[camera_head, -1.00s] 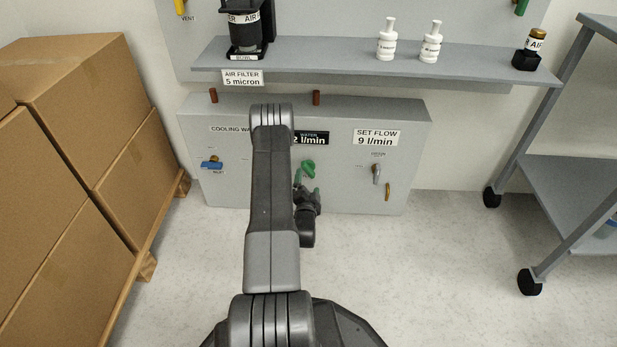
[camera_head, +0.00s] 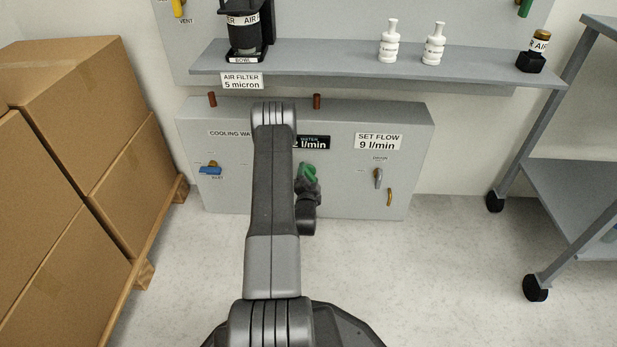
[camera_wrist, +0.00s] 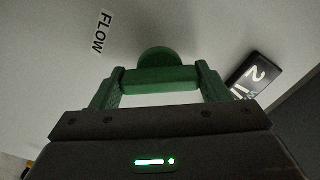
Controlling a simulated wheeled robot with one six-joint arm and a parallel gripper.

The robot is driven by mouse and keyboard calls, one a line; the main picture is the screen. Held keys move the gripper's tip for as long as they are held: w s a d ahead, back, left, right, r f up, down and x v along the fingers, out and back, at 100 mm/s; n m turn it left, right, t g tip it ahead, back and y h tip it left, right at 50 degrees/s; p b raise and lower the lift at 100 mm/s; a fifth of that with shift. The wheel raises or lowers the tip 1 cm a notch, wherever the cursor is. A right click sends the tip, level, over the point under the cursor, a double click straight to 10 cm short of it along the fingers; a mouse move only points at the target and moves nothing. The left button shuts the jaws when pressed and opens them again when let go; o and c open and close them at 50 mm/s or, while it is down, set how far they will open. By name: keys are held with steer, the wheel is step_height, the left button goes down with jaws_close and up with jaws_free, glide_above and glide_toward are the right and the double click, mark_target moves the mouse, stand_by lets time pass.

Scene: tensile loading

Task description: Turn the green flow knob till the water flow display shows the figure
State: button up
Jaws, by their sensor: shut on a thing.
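The green flow knob (camera_head: 308,171) is on the grey cooling water box, below the water display. My gripper (camera_wrist: 160,86) is shut on the knob's bar in the wrist view, one finger on each end; the knob (camera_wrist: 158,76) has its round part beyond the bar. The water flow display (camera_head: 311,142) is partly hidden by my arm; "2 l/min" shows. In the wrist view the display (camera_wrist: 257,75) appears tilted, with a 2. The set flow label (camera_head: 378,141) reads 9 l/min.
The cooling water box (camera_head: 335,195) also carries a blue inlet handle (camera_head: 210,170), a grey drain handle (camera_head: 378,177) and a brass spout (camera_head: 389,197). A shelf (camera_head: 330,66) juts out above. Cardboard boxes (camera_head: 60,180) stand left, a grey cart (camera_head: 570,180) right. The floor between is clear.

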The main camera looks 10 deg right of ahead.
steer(key=shift+n, duration=0.4)
steer(key=n, duration=0.5)
steer(key=shift+n, duration=0.3)
steer(key=n, duration=0.3)
steer(key=shift+f+n, duration=0.1)
steer(key=shift+n, duration=0.3)
steer(key=n, duration=0.3)
steer(key=shift+n, duration=0.3)
steer(key=n, duration=0.3)
steer(key=shift+n, duration=0.3)
steer(key=n, duration=0.3)
steer(key=shift+n, duration=0.3)
steer(key=n, duration=0.6)
steer(key=shift+n, duration=0.3)
